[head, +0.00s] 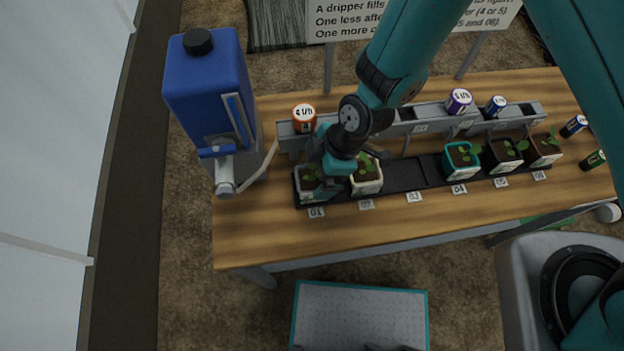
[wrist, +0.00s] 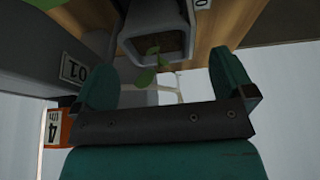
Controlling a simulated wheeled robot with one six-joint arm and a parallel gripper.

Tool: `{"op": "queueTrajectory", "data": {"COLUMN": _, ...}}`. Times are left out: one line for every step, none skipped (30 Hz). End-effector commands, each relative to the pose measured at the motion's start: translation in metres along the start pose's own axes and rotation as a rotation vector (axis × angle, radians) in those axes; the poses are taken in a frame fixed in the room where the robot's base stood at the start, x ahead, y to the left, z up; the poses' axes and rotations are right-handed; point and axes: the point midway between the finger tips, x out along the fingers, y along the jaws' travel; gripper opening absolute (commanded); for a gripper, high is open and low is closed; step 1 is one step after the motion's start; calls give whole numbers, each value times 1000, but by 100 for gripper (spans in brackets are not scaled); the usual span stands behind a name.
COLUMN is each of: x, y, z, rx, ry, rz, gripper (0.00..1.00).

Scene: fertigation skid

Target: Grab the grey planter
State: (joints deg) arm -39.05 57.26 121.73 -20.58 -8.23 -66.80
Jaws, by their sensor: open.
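The grey planter (head: 308,194) stands at the left end of the black tray, behind label 01, with a small green seedling in it. My gripper (head: 327,172) is over its right side in the head view and hides part of it. In the wrist view the grey planter (wrist: 158,44) lies just beyond my open gripper (wrist: 165,80), roughly between the two teal fingers. Its seedling leaves reach back toward the gap. Nothing is held, and I cannot tell whether a finger touches the planter.
A cream planter (head: 367,185) stands close on the right. A teal planter (head: 461,161) and darker ones stand further right. A blue tank (head: 208,88) stands at the left.

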Motion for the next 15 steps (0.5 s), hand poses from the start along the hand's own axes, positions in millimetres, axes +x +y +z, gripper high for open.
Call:
{"op": "queueTrajectory", "data": {"x": 4, "y": -1, "z": 0, "rx": 0, "ry": -2, "rz": -4, "gripper": 100}}
{"op": "queueTrajectory", "data": {"x": 8, "y": -1, "z": 1, "rx": 1, "ry": -2, "rz": -4, "gripper": 100}}
{"op": "queueTrajectory", "data": {"x": 13, "y": -1, "z": 1, "rx": 0, "ry": -2, "rz": -4, "gripper": 100}}
{"op": "queueTrajectory", "data": {"x": 17, "y": -1, "z": 2, "rx": 0, "ry": -2, "rz": -4, "gripper": 100}}
{"op": "queueTrajectory", "data": {"x": 21, "y": -1, "z": 2, "rx": 0, "ry": -2, "rz": -5, "gripper": 100}}
{"op": "queueTrajectory", "data": {"x": 27, "y": -1, "z": 2, "rx": -1, "ry": -1, "rz": -3, "gripper": 100}}
{"op": "queueTrajectory", "data": {"x": 32, "y": -1, "z": 2, "rx": -1, "ry": -1, "rz": -3, "gripper": 100}}
{"op": "queueTrajectory", "data": {"x": 35, "y": -1, "z": 2, "rx": 0, "ry": -1, "rz": -3, "gripper": 100}}
{"op": "queueTrajectory", "data": {"x": 39, "y": 0, "z": 2, "rx": 0, "ry": -1, "rz": -2, "gripper": 100}}
{"op": "queueTrajectory", "data": {"x": 41, "y": 0, "z": 3, "rx": 0, "ry": -1, "rz": -2, "gripper": 100}}
{"op": "queueTrajectory", "data": {"x": 42, "y": 0, "z": 3, "rx": 0, "ry": -1, "rz": -2, "gripper": 100}}
{"op": "queueTrajectory", "data": {"x": 44, "y": 0, "z": 3, "rx": 0, "ry": 0, "rz": -1, "gripper": 100}}
{"op": "queueTrajectory", "data": {"x": 45, "y": 0, "z": 3, "rx": 0, "ry": 0, "rz": -1, "gripper": 100}}
{"op": "queueTrajectory", "data": {"x": 45, "y": 0, "z": 3, "rx": 0, "ry": 0, "rz": -1, "gripper": 100}}
{"op": "queueTrajectory", "data": {"x": 45, "y": 0, "z": 3, "rx": 0, "ry": 0, "rz": -1, "gripper": 100}}
